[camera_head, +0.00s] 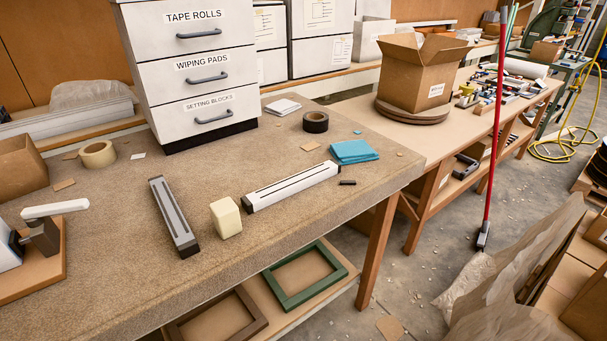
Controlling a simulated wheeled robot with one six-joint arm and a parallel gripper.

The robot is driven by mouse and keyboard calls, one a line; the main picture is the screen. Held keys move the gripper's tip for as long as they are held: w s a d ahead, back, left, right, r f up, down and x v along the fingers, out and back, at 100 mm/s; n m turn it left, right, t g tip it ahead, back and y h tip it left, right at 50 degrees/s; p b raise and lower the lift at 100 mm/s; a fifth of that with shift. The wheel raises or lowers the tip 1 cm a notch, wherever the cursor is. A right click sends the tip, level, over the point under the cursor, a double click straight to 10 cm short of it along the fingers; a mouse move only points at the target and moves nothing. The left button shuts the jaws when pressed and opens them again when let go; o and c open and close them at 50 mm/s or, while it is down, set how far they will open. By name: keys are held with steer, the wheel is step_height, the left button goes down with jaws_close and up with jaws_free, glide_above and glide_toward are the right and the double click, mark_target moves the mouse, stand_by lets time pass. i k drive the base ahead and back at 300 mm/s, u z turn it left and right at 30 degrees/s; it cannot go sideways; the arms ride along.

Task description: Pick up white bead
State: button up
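The white bead appears to be the long white bar (291,186) with dark slots along its top and dark ends. It lies at a slant on the speckled brown worktop (120,270), near the front edge. A matching grey bar (174,214) lies to its left. A cream block (226,218) stands between the two bars, close to the white bar's near end. A small dark piece (347,182) lies by its far end. My gripper is not in view.
A folded blue cloth (354,151) lies just beyond the white bar's far end. Black tape (315,122) and a labelled drawer unit (190,62) stand behind. A device with a white lever (55,209) sits at left. Open worktop lies between the drawers and white bar.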

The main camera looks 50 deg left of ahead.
mark_target(252, 203)
steer(key=u, duration=0.4)
steer(key=i, duration=0.7)
steer(key=u, duration=1.3)
steer(key=i, duration=0.5)
steer(key=u, duration=0.5)
